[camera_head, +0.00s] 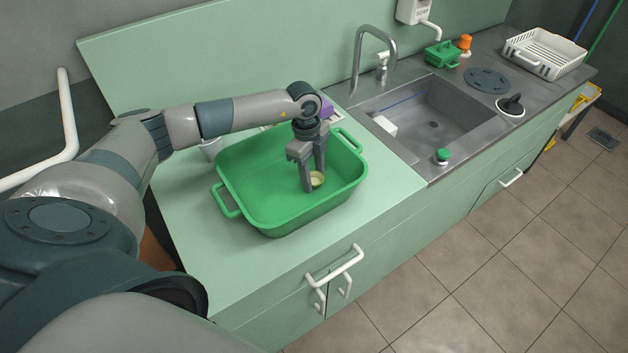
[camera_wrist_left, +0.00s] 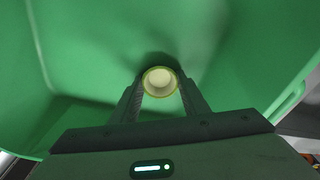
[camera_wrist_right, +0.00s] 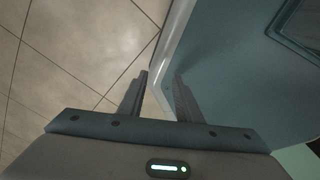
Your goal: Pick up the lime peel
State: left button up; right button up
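The lime peel (camera_head: 317,179) is a small pale yellow-green cup shape lying in the green tub (camera_head: 285,222). In the left wrist view the peel (camera_wrist_left: 160,82) shows as a round rim with a cream inside. My left gripper (camera_head: 313,180) points down into the tub with its fingers apart, one on each side of the peel. In the left wrist view the gap between the fingers (camera_wrist_left: 160,92) is about as wide as the peel; firm contact cannot be made out. My right gripper (camera_wrist_right: 161,80) is open and empty, away from the tub.
The tub has side handles and stands on the pale green counter (camera_head: 225,282). Its walls surround my left gripper. A purple item (camera_head: 326,108) is behind the tub. The sink (camera_head: 430,115), with its faucet (camera_head: 360,55), lies to the right. Tiled floor is below my right gripper.

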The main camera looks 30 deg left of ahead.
aim_at(313, 182)
pick_arm(q)
jog(key=shift+r, duration=0.1)
pick_arm(e)
jog(key=shift+s, duration=0.1)
